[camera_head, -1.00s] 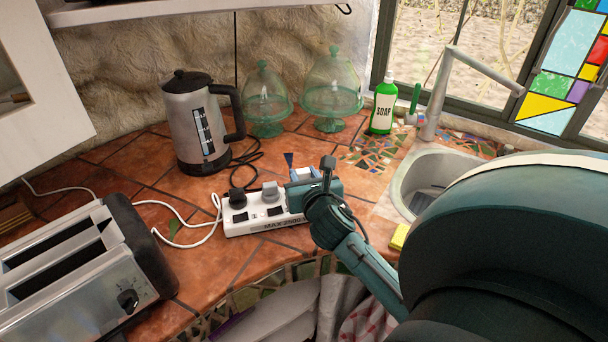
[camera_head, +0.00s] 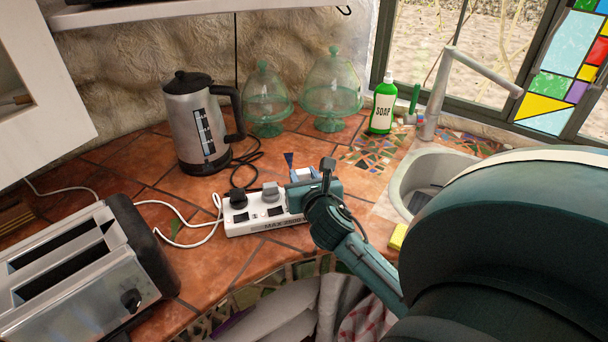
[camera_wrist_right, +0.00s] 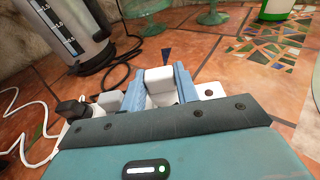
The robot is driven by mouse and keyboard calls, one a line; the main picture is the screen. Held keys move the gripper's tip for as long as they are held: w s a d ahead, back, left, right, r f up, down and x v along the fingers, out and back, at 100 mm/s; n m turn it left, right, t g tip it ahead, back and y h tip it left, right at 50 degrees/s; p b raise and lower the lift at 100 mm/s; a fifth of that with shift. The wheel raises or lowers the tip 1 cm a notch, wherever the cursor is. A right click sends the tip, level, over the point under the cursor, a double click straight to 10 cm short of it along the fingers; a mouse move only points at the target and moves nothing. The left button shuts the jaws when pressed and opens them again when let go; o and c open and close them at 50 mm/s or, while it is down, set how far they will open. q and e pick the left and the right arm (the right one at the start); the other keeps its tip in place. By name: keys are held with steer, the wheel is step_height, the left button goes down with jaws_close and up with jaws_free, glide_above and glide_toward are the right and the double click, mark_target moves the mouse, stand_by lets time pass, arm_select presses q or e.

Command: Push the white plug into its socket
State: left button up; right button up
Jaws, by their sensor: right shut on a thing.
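The white plug (camera_wrist_right: 160,84) is between the two blue fingers of my right gripper (camera_wrist_right: 160,90) in the right wrist view. The gripper is shut on it. In the head view my right gripper (camera_head: 302,176) is at the right end of the white power strip (camera_head: 262,224), and its body hides that end. The plug is at the strip, but I cannot tell how deep it sits in the socket. My left gripper is not in view.
A black plug (camera_head: 237,198) and a grey-white plug (camera_head: 270,191) stand in the strip left of my gripper. A kettle (camera_head: 195,125) is behind, a toaster (camera_head: 85,265) at left, soap (camera_head: 383,105) and a sink (camera_head: 430,175) at right. White cord runs left.

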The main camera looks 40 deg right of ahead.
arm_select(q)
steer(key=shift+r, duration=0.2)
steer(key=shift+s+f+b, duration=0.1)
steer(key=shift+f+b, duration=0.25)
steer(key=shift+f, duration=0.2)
arm_select(e)
steer(key=shift+f, duration=1.1)
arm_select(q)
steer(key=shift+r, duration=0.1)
arm_select(e)
steer(key=o, duration=1.1)
steer(key=shift+s+a+r, duration=0.1)
steer(key=shift+s+a, duration=0.2)
steer(key=shift+s, duration=0.3)
steer(key=b+v, duration=0.1)
steer(key=v, duration=0.9)
steer(key=shift+s+a, duration=0.15)
steer(key=shift+s, duration=0.1)
steer(key=shift+s+a+r, duration=0.2)
steer(key=shift+s+r, duration=0.05)
steer(key=shift+s, duration=0.3)
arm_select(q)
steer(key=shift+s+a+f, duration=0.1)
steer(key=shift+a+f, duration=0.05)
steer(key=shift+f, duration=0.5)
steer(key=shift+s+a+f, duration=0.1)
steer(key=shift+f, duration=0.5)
